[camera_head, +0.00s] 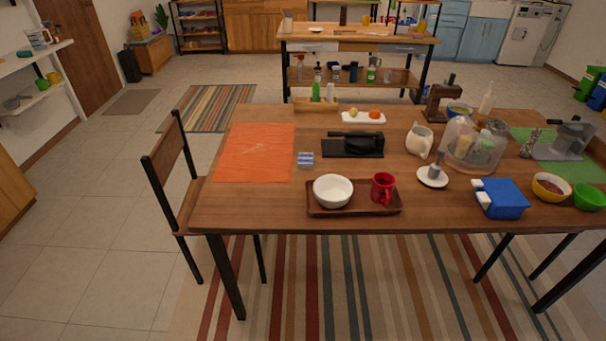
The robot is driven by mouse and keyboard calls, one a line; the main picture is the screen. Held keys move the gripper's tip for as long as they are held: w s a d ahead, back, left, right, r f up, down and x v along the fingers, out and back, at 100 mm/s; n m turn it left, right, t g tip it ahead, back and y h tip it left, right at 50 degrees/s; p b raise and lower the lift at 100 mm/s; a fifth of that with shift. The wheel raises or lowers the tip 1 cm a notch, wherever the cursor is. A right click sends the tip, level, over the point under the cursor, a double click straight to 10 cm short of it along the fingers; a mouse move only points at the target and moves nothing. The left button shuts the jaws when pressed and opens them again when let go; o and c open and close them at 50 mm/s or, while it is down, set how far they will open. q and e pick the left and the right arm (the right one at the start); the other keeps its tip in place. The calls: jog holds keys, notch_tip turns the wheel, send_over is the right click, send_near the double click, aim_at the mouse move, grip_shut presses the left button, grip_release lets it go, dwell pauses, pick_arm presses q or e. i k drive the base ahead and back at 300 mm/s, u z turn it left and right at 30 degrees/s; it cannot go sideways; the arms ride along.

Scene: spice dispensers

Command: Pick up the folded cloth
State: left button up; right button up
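No item is clearly recognisable as a folded cloth. A flat orange cloth or mat (255,152) lies spread on the left part of the wooden table (240,211). A small blue and white item (305,160) lies just right of it; I cannot tell whether it is cloth or a box. A green mat (585,170) lies at the right end, partly hidden by things standing on it. Neither of my grippers shows in the head view.
A brown tray (355,210) holds a white bowl (332,190) and a red mug (383,188). A blue box (502,199), a white pitcher (419,141) and a clear dome (459,140) stand to the right. A wooden chair (169,167) stands at the table's left end.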

aim_at(306, 160)
jog(key=z, duration=0.85)
jog(key=i, duration=0.75)
jog(key=u, duration=0.6)
